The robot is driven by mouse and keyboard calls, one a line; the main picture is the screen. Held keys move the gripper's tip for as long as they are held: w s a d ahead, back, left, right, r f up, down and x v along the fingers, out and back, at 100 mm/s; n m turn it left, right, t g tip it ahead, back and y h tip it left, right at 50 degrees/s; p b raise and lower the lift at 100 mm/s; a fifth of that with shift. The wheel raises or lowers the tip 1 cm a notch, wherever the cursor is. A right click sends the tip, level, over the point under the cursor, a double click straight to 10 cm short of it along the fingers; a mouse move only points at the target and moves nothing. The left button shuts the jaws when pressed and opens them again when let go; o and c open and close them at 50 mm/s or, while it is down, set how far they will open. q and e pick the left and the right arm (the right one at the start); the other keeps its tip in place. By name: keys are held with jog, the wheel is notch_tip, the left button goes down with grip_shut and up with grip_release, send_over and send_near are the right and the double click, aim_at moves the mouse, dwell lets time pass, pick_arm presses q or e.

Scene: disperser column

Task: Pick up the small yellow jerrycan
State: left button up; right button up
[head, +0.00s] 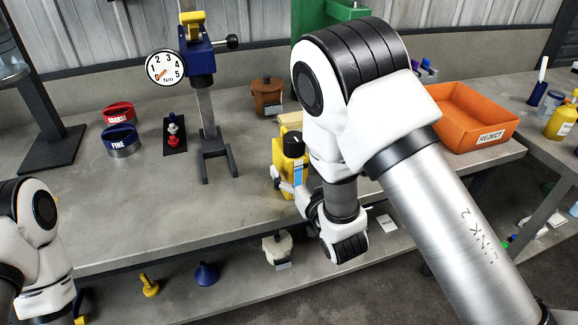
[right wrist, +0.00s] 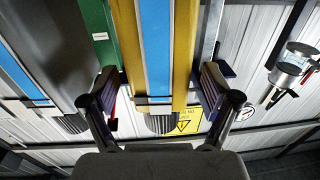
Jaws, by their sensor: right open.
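A yellow jerrycan (head: 277,155) with a dark cap stands on the bench in the middle of the head view, partly hidden behind my right arm. My right gripper (head: 287,182) is low in front of it, and its fingers overlap the can in the picture. I cannot tell whether they touch it. In the right wrist view my right gripper (right wrist: 158,90) is spread open. A yellow upright shape with a blue strip (right wrist: 158,50) shows between the fingers; I cannot tell whether it is the can. My left arm shows at the lower left, its gripper out of view.
A brown container (head: 267,95) stands behind the can. The gauge stand (head: 207,120) and red and blue rings (head: 120,140) are to the left. An orange reject tray (head: 465,125) is to the right. A cream jug (head: 278,250) and blue funnel (head: 206,274) sit on the lower shelf.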

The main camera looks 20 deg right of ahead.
jog(key=shift+w+a+f, duration=0.1)
jog(key=shift+w+f, duration=0.05)
jog(key=shift+w, duration=1.1)
jog(key=shift+s, duration=0.1)
jog(key=c, duration=1.6)
grip_shut()
